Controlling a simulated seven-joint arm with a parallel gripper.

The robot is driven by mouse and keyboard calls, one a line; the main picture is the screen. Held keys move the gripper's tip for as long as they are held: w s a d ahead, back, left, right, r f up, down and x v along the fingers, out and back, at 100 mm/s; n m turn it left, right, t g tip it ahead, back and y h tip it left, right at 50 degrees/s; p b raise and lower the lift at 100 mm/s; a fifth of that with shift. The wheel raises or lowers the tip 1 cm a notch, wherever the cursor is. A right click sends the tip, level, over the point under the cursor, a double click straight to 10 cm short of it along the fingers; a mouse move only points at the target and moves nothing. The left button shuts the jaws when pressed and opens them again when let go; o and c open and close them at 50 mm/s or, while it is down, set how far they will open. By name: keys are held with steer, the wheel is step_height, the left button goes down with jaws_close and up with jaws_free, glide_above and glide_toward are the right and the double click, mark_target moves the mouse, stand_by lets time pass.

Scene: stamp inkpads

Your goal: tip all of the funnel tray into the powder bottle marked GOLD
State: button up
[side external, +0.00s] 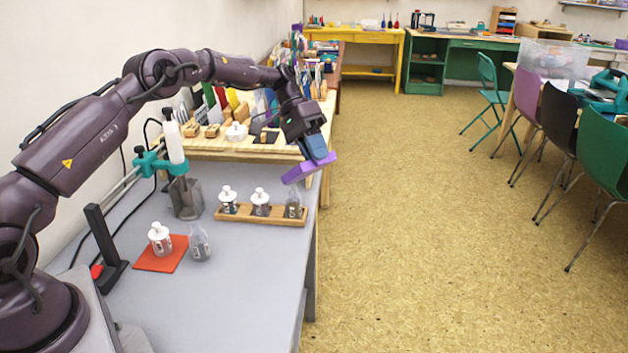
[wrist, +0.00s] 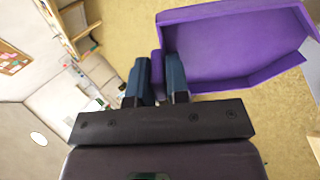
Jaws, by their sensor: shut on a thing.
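My gripper (side external: 318,158) is shut on the purple funnel tray (side external: 305,170) and holds it in the air above the right end of the wooden bottle rack (side external: 246,218). The tray slants, its left end lower in the side view. In the wrist view the tray (wrist: 235,50) reaches up and right from my fingers (wrist: 158,85); I make out no powder on its purple surface. The rack holds two white-topped bottles (side external: 228,200) (side external: 260,201) and an uncapped clear bottle (side external: 293,206) just below the tray. Bottle labels are too small to read, so I cannot tell which is GOLD.
A white-topped bottle (side external: 160,239) stands on a red mat (side external: 155,262), with an uncapped clear bottle (side external: 200,243) by its right edge. A grey holder (side external: 186,198) and a black stand (side external: 106,250) are to the left. The front of the grey table (side external: 220,305) is clear.

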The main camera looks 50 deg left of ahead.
mark_target(327, 162)
steer(key=shift+d+f+y, duration=0.25)
steer(key=shift+d+y, duration=0.75)
steer(key=shift+y, duration=0.15)
steer(key=shift+d+f+y, duration=0.25)
steer(key=shift+d+y, duration=0.75)
steer(key=shift+y, duration=0.15)
steer(key=d+y, duration=0.1)
steer(key=y, duration=0.1)
steer(key=f+y, duration=0.1)
steer(key=shift+d+y, duration=0.35)
steer(key=shift+y, duration=0.05)
